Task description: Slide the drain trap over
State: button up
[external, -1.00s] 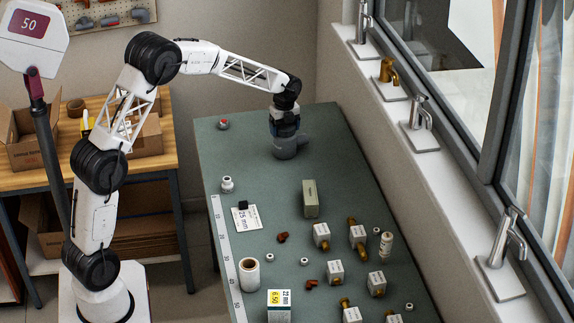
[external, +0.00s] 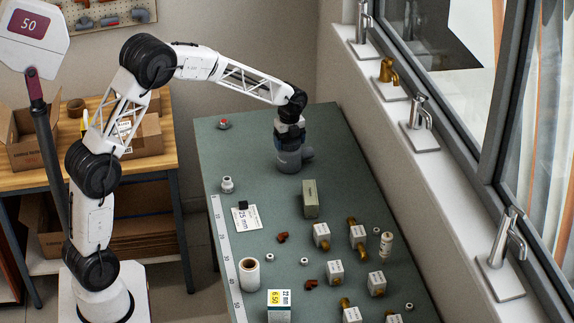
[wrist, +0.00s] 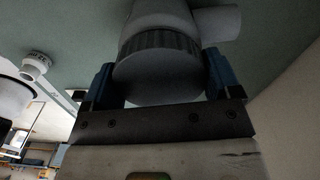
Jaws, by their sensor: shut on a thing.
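The drain trap (external: 289,161) is a grey fitting with a side outlet, standing at the far part of the green table. My gripper (external: 290,146) is above it, pointing down. In the wrist view my gripper (wrist: 158,80) has its two blue fingers on either side of the ribbed round cap of the drain trap (wrist: 165,45), shut on it. The trap's side outlet points right in the external view. I cannot tell whether its base touches the table.
A green-grey box (external: 310,199) stands on the table (external: 240,150) nearer the camera. A white fitting (external: 227,184) and a 25 mm card (external: 246,217) lie to the left. Several small boxes with brass fittings fill the near right. A red-topped item (external: 224,124) sits at the far left.

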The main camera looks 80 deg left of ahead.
aim_at(292, 144)
jog(key=shift+d, duration=1.65)
jog(key=o, duration=1)
jog(key=shift+o, duration=0.2)
jog(key=shift+r, duration=0.1)
jog(key=shift+r, duration=3.8)
jog(key=shift+d, duration=0.1)
